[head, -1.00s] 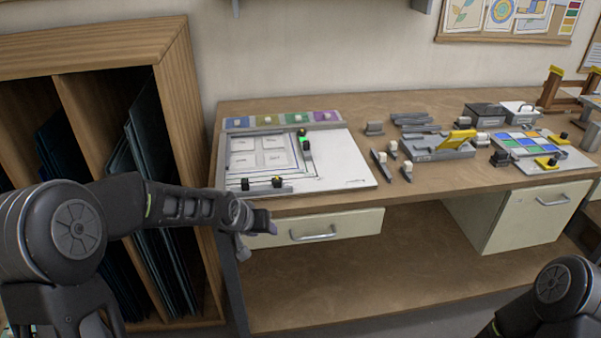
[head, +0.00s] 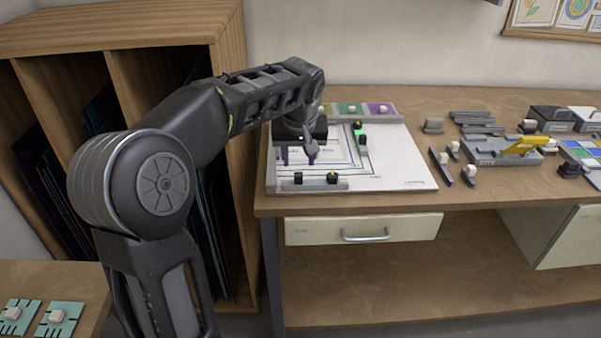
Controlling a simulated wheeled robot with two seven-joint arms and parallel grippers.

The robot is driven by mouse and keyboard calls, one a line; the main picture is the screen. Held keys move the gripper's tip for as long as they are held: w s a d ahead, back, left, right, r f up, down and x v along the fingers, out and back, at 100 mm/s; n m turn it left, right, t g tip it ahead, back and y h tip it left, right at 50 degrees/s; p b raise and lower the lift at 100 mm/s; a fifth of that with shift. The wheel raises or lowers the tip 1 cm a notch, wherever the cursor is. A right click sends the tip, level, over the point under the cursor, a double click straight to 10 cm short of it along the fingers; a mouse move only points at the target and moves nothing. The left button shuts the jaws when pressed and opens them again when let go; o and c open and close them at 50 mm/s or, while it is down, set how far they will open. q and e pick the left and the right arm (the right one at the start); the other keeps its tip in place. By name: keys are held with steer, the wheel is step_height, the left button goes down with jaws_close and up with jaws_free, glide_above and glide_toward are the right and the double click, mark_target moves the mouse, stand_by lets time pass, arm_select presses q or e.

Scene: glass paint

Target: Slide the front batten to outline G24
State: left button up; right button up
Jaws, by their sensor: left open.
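The front batten (head: 314,185) is a grey strip with two dark blocks on it. It lies along the near edge of the white board (head: 400,165). Nested outlines (head: 345,170) are drawn on the board; their labels are too small to read, so I cannot tell which is G24. My left gripper (head: 310,158) is open and points down over the board, just behind the batten and apart from it. My left arm hides the board's back left part. My right gripper is not in view.
Grey blocks and tools (head: 490,145) lie to the right. A wooden rack (head: 130,35) stands at left.

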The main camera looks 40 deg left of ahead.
mark_target(299, 174)
arm_select(q)
steer(key=shift+f, duration=0.1)
steer(key=p+x, duration=0.1)
steer(key=x, duration=0.6)
steer(key=shift+w+a+f, duration=0.15)
steer(key=shift+f, duration=0.15)
jaws_close()
stand_by(1.2)
